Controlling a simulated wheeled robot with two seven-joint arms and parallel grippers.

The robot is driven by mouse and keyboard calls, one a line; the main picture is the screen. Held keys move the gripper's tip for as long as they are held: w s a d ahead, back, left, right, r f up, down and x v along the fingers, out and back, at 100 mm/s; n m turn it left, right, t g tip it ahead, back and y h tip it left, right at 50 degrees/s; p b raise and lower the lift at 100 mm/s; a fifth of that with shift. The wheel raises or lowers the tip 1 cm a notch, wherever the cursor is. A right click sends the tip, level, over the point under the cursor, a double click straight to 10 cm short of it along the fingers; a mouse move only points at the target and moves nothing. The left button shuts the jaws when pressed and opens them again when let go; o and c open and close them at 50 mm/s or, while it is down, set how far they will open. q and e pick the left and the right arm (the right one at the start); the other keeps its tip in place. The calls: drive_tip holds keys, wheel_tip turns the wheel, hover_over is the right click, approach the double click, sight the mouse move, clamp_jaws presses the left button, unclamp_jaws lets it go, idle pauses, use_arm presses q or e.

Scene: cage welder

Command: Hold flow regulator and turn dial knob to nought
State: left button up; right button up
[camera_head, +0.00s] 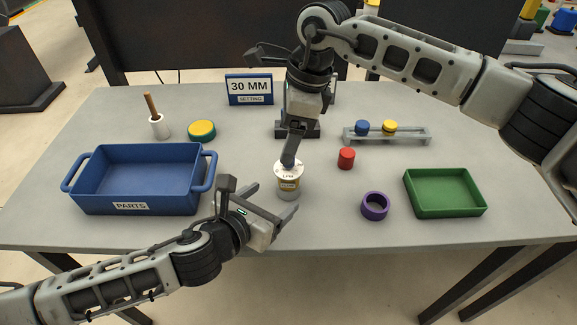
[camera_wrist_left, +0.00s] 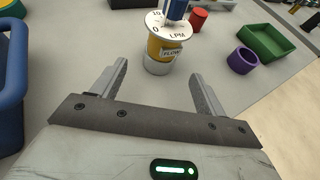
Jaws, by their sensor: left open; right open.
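The flow regulator (camera_head: 289,190) stands upright near the table's front edge, with a yellow band, a pale base and a white LPM dial plate (camera_head: 287,170) on top. It also shows in the left wrist view (camera_wrist_left: 163,53), with its FLOW label facing that camera. A blue part that looks like the dial knob (camera_wrist_left: 174,11) rises from the plate there. My left gripper (camera_head: 275,201) is open, pointing at the regulator, which is beyond its fingertips. My right gripper (camera_head: 289,162) is open, fingers down at the dial top; the knob is mostly hidden in the head view.
A blue PARTS bin (camera_head: 140,183) is at left, a green tray (camera_head: 444,210) at right. A purple ring (camera_head: 375,212) and red cylinder (camera_head: 346,159) lie right of the regulator. A sign (camera_head: 250,88) reading 30 MM and a rack (camera_head: 405,139) stand behind.

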use_arm(q)
drive_tip(key=shift+s+a+r, duration=0.15)
drive_tip(key=shift+s+a, duration=0.05)
drive_tip(key=shift+s, duration=0.1)
drive_tip(key=o, duration=0.6)
